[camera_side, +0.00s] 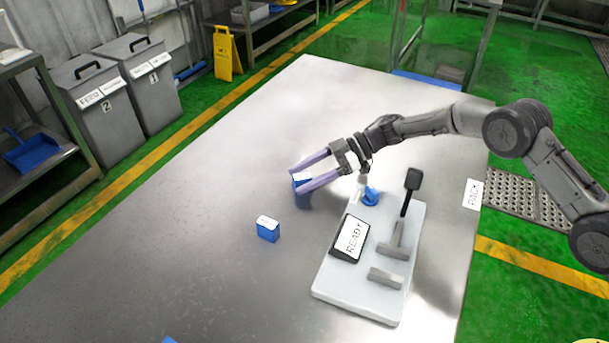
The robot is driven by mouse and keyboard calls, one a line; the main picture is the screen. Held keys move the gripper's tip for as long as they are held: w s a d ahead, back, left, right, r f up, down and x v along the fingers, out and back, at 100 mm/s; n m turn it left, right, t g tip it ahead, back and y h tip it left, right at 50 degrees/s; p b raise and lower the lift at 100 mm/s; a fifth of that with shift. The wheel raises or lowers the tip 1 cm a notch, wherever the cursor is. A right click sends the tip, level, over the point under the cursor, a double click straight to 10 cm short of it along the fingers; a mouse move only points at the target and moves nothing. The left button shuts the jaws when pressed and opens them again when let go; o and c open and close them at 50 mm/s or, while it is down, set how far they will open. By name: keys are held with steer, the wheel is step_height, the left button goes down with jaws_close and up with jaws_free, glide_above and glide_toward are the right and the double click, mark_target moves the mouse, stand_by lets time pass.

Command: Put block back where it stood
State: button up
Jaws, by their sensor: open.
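A blue block with a pale top (301,178) shows between the two pale purple fingers of my gripper (294,181). The fingers are open, one on either side of it in the picture, and partly hide it. I cannot tell whether they touch it. A second blue block (268,232) with a white top stands alone on the metal table (200,220), below and left of my gripper in the picture.
Right of my gripper is a white board (335,285) carrying a READY sign (350,238), a black paddle-like part (412,180), grey brackets (387,277) and a blue round part (370,197). A blue piece (168,340) shows at the bottom edge. The table's left is clear.

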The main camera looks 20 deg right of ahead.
steer(key=shift+d+r, duration=0.1)
steer(key=shift+r, duration=0.15)
steer(key=v, duration=1.2)
steer(key=shift+f, duration=0.1)
